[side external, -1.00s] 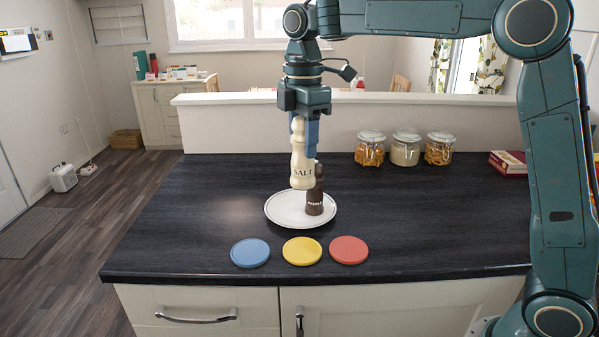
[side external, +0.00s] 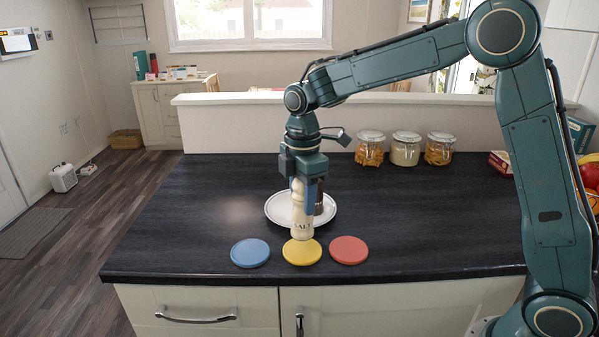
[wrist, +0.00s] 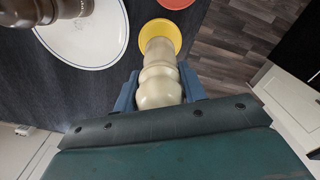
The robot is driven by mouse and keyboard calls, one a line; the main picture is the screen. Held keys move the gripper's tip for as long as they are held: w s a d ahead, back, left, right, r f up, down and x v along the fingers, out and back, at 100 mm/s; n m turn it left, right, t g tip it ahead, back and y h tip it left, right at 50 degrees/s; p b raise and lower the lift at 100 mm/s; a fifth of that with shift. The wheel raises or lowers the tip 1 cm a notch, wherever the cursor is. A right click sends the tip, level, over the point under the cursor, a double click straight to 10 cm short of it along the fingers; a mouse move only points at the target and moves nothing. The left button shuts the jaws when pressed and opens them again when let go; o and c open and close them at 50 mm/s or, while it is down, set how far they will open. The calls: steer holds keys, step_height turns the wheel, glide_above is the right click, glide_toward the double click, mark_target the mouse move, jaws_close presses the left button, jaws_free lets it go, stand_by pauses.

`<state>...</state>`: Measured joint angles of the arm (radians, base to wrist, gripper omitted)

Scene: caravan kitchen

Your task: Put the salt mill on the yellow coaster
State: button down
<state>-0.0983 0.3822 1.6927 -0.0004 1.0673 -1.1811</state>
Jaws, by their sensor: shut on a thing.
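The cream salt mill (side external: 302,222) is upright in my gripper (side external: 304,190), whose blue fingers are shut around its upper part. In the side view its base overlaps the back part of the yellow coaster (side external: 302,256). In the wrist view the salt mill (wrist: 160,75) runs from between the fingers (wrist: 160,92) toward the yellow coaster (wrist: 163,27), and its foot appears over the coaster. I cannot tell whether the base touches the coaster or hovers just above it.
The blue coaster (side external: 250,252) lies left and the red coaster (side external: 349,250) right of the yellow one. Behind stands a white plate (side external: 275,211) with the dark pepper mill (side external: 319,203), partly hidden by my gripper. Several glass jars (side external: 406,149) stand at the back.

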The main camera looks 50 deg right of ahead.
steer(key=shift+f, duration=2.1)
steer(key=shift+f, duration=0.15)
steer(key=c, duration=0.8)
jaws_free()
step_height(320, 180, up, 12)
steer(key=shift+r, duration=0.2)
steer(key=shift+s, duration=0.1)
